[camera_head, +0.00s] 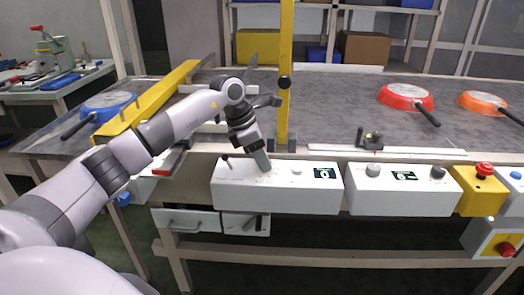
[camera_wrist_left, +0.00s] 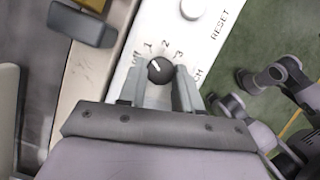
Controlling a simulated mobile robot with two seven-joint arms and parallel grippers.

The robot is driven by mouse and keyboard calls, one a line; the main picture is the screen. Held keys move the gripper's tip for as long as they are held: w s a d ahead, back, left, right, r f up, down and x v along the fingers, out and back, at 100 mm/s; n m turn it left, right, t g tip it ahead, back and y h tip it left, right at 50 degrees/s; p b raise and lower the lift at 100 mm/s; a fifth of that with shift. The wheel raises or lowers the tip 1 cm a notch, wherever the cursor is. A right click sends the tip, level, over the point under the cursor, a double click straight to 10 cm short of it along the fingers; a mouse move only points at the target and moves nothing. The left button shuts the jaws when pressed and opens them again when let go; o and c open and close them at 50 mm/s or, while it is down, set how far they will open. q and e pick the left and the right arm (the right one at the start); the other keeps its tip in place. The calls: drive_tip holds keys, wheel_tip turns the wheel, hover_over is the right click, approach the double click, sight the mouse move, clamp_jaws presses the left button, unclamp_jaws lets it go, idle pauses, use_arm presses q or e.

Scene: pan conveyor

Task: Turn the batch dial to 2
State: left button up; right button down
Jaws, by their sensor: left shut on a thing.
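The batch dial (camera_wrist_left: 160,70) is a small black knob with a white pointer mark, on a white panel marked OFF, 1, 2 and 3. Its mark points up and left in the left wrist view, on the OFF and 1 side, not at the 2. My left gripper (camera_wrist_left: 160,77) has a finger on each side of the dial and is shut on it. In the head view my left gripper (camera_head: 263,162) reaches down to the left part of the white control box (camera_head: 270,200), hiding the dial. My right gripper is not in view.
A yellow post (camera_head: 285,110) stands just behind my left gripper. A white button (camera_wrist_left: 193,8) marked RESET sits near the dial. A second control box (camera_head: 400,198) and a red stop button (camera_head: 484,169) are to the right. Red (camera_head: 405,93) and orange (camera_head: 480,100) pans lie on the belt.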

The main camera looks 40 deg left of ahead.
use_arm(q)
drive_tip(key=m, duration=0.1)
drive_tip(key=m+g+p, duration=0.1)
drive_tip(key=shift+w+a+r+m+h, duration=0.1)
drive_tip(key=shift+r+m+h, duration=0.05)
drive_tip(key=shift+m+h, duration=0.25)
drive_tip(key=shift+w+m+g, duration=0.1)
drive_tip(key=shift+m+g, duration=0.2)
drive_tip(key=shift+m, duration=0.6)
drive_tip(key=shift+w+m+g+h, duration=0.1)
drive_tip(key=shift+m+g+h, duration=0.3)
drive_tip(key=shift+m, duration=0.8)
drive_tip(key=shift+m+g, duration=0.6)
drive_tip(key=shift+m, duration=0.7)
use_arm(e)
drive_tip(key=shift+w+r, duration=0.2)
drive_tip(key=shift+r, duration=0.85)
use_arm(q)
drive_tip(key=o, duration=1)
drive_tip(key=shift+o, duration=0.2)
